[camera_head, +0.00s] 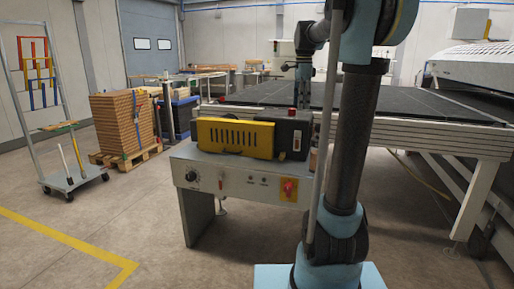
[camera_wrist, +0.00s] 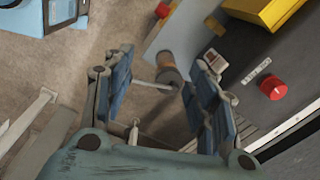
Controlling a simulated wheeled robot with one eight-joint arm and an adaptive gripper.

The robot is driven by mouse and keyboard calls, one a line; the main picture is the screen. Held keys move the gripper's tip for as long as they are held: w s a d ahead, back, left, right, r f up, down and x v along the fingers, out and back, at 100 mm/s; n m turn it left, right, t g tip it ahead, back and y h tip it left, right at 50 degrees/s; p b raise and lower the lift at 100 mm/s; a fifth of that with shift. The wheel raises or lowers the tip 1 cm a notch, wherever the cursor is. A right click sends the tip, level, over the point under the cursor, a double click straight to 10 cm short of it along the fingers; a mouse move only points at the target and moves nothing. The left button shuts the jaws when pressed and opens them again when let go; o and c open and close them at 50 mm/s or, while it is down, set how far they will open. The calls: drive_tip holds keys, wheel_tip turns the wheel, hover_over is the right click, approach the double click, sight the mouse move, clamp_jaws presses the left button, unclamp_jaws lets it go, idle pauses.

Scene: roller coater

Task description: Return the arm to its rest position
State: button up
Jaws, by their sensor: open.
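My arm stands upright in the right half of the head view, with black and light-blue links. Its upper part bends away over the control box toward the back. My gripper (camera_wrist: 158,75) shows in the wrist view with its two blue-padded fingers spread wide apart. Nothing is held between them. A short brown-and-grey cylinder (camera_wrist: 170,68) shows in the gap, beyond the fingers. In the head view I cannot make out the fingers clearly.
The grey control box (camera_head: 235,180) carries a yellow slotted cover (camera_head: 235,138). A red button (camera_wrist: 272,87) lies right of the fingers in the wrist view. A long dark-topped table (camera_head: 420,109) stands behind. A cart (camera_head: 75,178) and stacked boards (camera_head: 122,122) stand left. Floor at front left is clear.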

drive_tip(key=s+f+n+t, duration=0.1)
drive_tip(key=s+f+n, duration=1.6)
drive_tip(key=s+f, duration=1.3)
drive_tip(key=s, duration=0.4)
drive_tip(key=shift+d+t, duration=0.25)
drive_tip(key=shift+t, duration=0.15)
drive_tip(key=shift+w+f, duration=0.15)
drive_tip(key=shift+w, duration=0.25)
